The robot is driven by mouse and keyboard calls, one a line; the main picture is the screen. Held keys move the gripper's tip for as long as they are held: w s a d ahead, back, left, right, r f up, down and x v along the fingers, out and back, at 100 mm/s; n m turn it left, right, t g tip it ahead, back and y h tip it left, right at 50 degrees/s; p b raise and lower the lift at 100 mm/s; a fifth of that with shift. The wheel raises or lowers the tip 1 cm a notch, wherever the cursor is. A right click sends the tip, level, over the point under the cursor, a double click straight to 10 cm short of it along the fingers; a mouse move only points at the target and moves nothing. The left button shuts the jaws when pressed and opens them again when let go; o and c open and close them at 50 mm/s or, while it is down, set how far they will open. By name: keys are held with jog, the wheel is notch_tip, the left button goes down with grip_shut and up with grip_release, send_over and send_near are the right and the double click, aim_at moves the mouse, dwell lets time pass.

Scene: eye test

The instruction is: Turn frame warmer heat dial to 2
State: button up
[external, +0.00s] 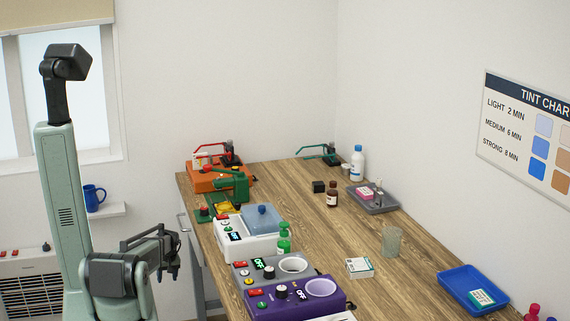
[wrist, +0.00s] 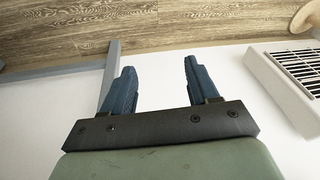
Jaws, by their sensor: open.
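A purple unit (external: 300,300) with a round lilac-rimmed well stands at the front of the bench. It has a dark dial (external: 281,291), a red switch and a display that seems to read OFF. A similar grey unit (external: 250,285) with a round well and its own dark dial (external: 268,272) stands just behind it. I cannot tell which is the frame warmer, and the dial settings are too small to read. My gripper (external: 170,264) is left of the bench, apart from both units. In the wrist view its blue fingers (wrist: 159,68) are open and empty.
A white unit with a blue-lidded tank (external: 263,220) and a green bottle (external: 284,240) stand behind the grey unit. A small box (external: 359,267), a beaker (external: 391,241) and a blue tray (external: 446,283) are to the right. The bench middle (external: 310,235) is mostly clear.

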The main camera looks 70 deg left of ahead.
jog(key=s+a+r+n+g+y, duration=0.1)
jog(key=s+a+r+g+y, duration=0.1)
jog(key=s+a+r, duration=0.5)
notch_tip(320, 180, up, 50)
jog(key=n+t+h, duration=0.4)
send_over(199, 160)
notch_tip(199, 160, down, 14)
jog(key=shift+d+f, duration=0.1)
jog(key=shift+d, duration=0.05)
jog(key=c, duration=1)
